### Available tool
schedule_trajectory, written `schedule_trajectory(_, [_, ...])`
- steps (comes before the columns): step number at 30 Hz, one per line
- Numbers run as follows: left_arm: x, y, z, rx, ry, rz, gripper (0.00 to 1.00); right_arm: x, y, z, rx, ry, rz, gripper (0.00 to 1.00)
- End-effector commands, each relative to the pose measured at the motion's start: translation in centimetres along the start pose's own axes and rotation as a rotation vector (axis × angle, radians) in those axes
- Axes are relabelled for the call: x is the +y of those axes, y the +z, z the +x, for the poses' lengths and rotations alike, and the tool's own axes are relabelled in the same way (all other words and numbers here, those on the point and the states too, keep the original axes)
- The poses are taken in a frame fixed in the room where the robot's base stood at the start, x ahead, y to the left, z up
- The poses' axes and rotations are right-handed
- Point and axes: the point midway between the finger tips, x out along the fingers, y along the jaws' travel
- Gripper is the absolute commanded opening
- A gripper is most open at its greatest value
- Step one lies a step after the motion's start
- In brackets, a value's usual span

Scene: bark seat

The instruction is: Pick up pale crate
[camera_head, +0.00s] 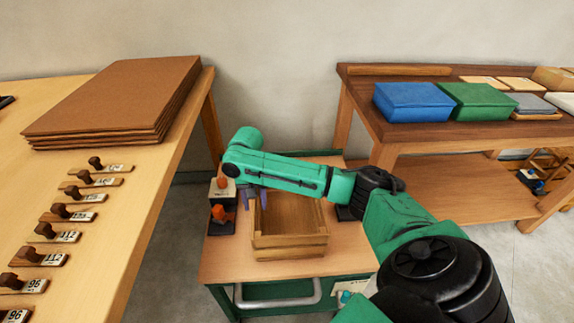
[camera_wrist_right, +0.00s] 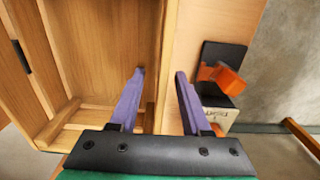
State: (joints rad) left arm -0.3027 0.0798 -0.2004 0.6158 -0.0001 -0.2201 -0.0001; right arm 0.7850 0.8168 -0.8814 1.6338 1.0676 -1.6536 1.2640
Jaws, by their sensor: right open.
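The pale crate (camera_head: 290,246) is an open, slatted wooden box on a small cart. It fills the left part of the right wrist view (camera_wrist_right: 148,35) and its visible inside looks empty. My right gripper (camera_head: 256,200) has purple fingers pointing down at the crate's left wall. In the right wrist view the gripper (camera_wrist_right: 160,72) is open, with the crate's wall running between the two fingertips. I cannot tell whether either finger touches it. My right arm covers the crate's far edge in the head view. My left gripper is not in view.
The cart top (camera_head: 225,262) also carries an orange-and-black item (camera_head: 220,212) close left of the crate. A table (camera_head: 110,220) at left holds brown sheets (camera_head: 115,100) and wooden-handled pieces. A workbench at right holds blue (camera_head: 413,102) and green (camera_head: 475,102) boxes.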

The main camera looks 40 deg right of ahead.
Motion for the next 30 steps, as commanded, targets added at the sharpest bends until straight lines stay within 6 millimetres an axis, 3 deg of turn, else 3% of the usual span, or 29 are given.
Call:
schedule_trajectory(4, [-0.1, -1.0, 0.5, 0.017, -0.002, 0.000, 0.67, -0.1, -0.1, 2.6, -0.001, 0.000, -0.002, 0.47])
schedule_trajectory(11, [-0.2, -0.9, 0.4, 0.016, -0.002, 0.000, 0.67, -0.1, -0.1, 2.9, 0.000, 0.000, -0.002, 0.47])
schedule_trajectory(15, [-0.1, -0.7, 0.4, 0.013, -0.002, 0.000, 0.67, -0.1, -0.1, 2.9, 0.000, 0.000, -0.002, 0.00])
schedule_trajectory(30, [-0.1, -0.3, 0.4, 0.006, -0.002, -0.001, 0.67, -0.1, -0.1, 2.8, 0.001, 0.000, -0.002, 0.00])
